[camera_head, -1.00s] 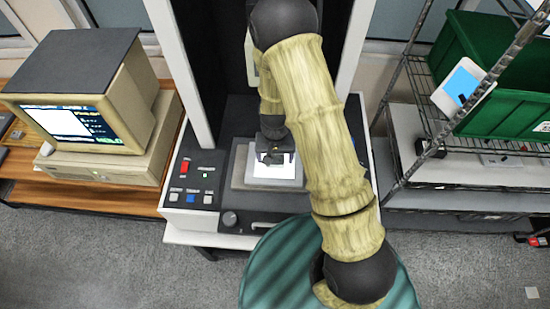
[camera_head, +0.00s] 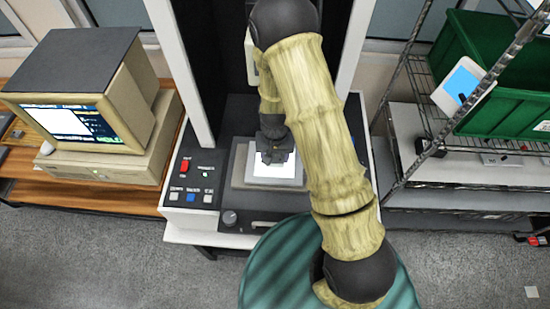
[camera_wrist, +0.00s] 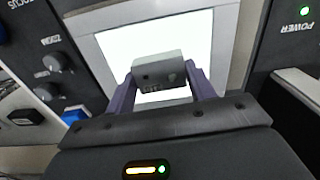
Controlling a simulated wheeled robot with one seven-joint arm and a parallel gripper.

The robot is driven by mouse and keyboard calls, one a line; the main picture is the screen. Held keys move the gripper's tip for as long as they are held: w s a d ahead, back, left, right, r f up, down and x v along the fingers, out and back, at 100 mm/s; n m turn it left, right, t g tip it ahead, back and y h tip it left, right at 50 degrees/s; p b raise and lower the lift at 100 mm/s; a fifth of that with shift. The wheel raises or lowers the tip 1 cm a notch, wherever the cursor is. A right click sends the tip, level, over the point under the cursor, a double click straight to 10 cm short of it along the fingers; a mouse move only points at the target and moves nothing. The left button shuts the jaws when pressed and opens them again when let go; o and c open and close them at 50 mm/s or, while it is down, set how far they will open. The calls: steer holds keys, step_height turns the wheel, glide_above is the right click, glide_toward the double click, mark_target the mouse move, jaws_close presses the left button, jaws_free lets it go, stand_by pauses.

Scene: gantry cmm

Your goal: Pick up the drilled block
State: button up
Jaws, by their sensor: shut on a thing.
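The drilled block (camera_wrist: 159,71) is a small grey block with dark holes in its side. It shows in the wrist view over the lit white stage plate (camera_wrist: 115,43). My gripper (camera_wrist: 163,84) has its two purple fingers at either end of the block, shut on it. Whether the block touches the plate or hangs just above it, I cannot tell. In the head view my gripper (camera_head: 273,158) is over the lit plate (camera_head: 275,174) of the measuring machine, and the block is hidden there.
The machine's button panel (camera_head: 195,178) lies left of the stage, and its white columns (camera_head: 180,75) rise on both sides. An old computer (camera_head: 95,110) stands on the left. A wire shelf with a green bin (camera_head: 490,75) stands on the right.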

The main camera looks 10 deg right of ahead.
mark_target(275, 159)
steer(key=shift+r, duration=0.15)
step_height(275, 159, up, 10)
steer(key=b, duration=0.2)
steer(key=shift+b, duration=0.4)
